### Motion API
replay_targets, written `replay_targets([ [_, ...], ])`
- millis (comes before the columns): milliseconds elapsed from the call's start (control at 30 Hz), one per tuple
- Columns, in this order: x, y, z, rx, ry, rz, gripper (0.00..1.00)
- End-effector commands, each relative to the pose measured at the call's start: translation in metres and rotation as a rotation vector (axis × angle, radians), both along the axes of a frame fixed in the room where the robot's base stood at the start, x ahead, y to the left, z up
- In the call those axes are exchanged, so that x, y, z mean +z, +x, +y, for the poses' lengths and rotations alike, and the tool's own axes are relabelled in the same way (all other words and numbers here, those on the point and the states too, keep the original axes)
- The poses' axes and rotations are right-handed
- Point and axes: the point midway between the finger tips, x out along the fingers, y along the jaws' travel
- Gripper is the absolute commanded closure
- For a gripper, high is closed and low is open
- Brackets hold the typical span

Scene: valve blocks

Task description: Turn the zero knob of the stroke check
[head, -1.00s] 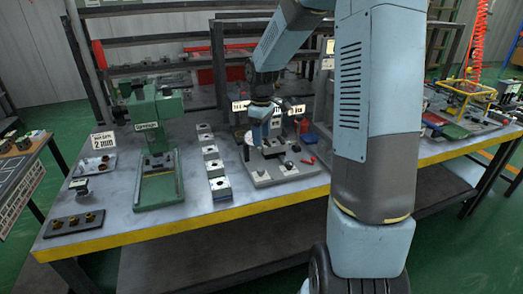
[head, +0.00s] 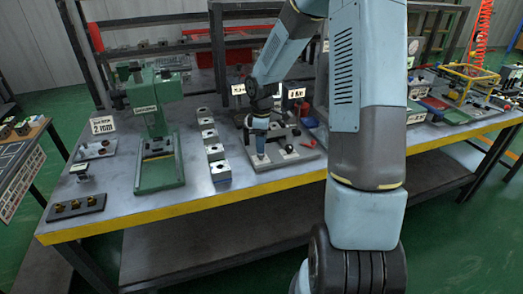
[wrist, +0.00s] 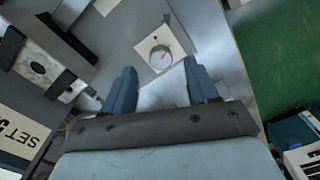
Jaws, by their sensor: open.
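My gripper (wrist: 159,66) is open and empty. Its two blue fingers point toward the knob, one on each side in the picture; I see no contact. In the head view my gripper (head: 261,153) points down over the grey base of the stroke check (head: 290,166) on the bench. The knob is hidden there behind my gripper.
A metal block with holes (wrist: 42,66) and a "SET" sign (wrist: 22,128) lie left in the wrist view. In the head view a row of grey blocks (head: 218,169) and a green press (head: 158,172) stand to the left on the bench (head: 120,215).

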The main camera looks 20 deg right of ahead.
Motion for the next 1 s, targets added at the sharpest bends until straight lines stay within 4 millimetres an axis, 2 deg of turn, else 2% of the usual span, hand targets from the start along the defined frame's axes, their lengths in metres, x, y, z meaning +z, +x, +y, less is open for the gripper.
replay_targets([
  [100, -0.018, 0.000, 0.001, 0.003, 0.001, 0.002, 0.41],
  [300, -0.035, 0.000, 0.000, 0.001, 0.000, 0.001, 0.41],
  [667, -0.039, 0.000, 0.000, 0.001, 0.000, -0.001, 0.41],
  [1000, -0.039, 0.000, 0.000, 0.000, 0.000, 0.000, 0.72],
])
